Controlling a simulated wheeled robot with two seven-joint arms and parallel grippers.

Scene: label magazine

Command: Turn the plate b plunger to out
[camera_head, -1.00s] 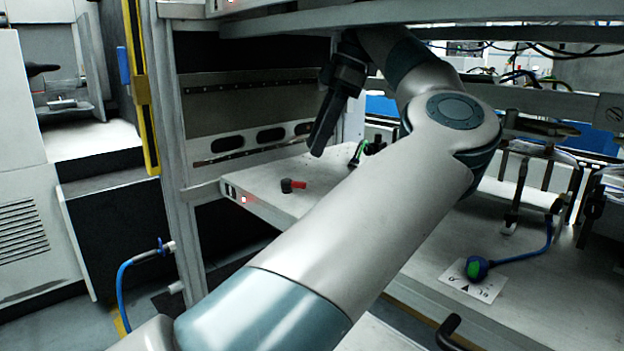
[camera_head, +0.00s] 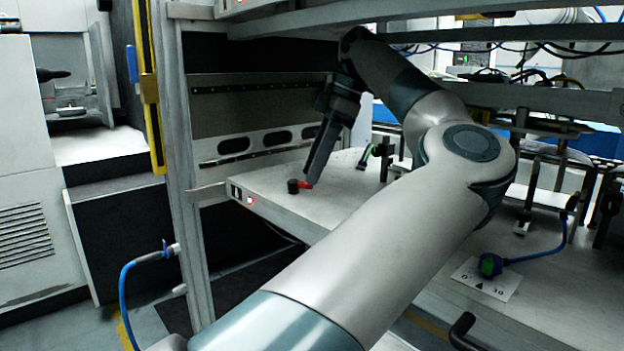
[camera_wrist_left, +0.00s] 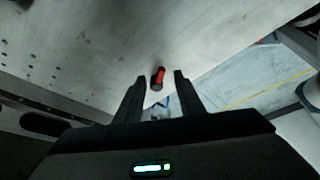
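A small knob with a black round base and a red lever (camera_head: 304,184) stands on the light grey shelf plate (camera_head: 262,196). I take it for the plunger, but no "b" mark is readable. In the left wrist view the red lever (camera_wrist_left: 160,73) shows beyond and between my fingertips, with the dark base at its lower end. My left gripper (camera_head: 311,180) points down, its tips close to the red lever in the head view; contact cannot be told. The left wrist view shows its two fingers (camera_wrist_left: 160,78) apart with nothing held. My right gripper is not seen.
A green-handled part (camera_head: 364,158) and dark clamps stand farther back on the plate. A metal upright (camera_head: 178,150) borders the left, and a shelf beam (camera_head: 340,17) runs overhead.

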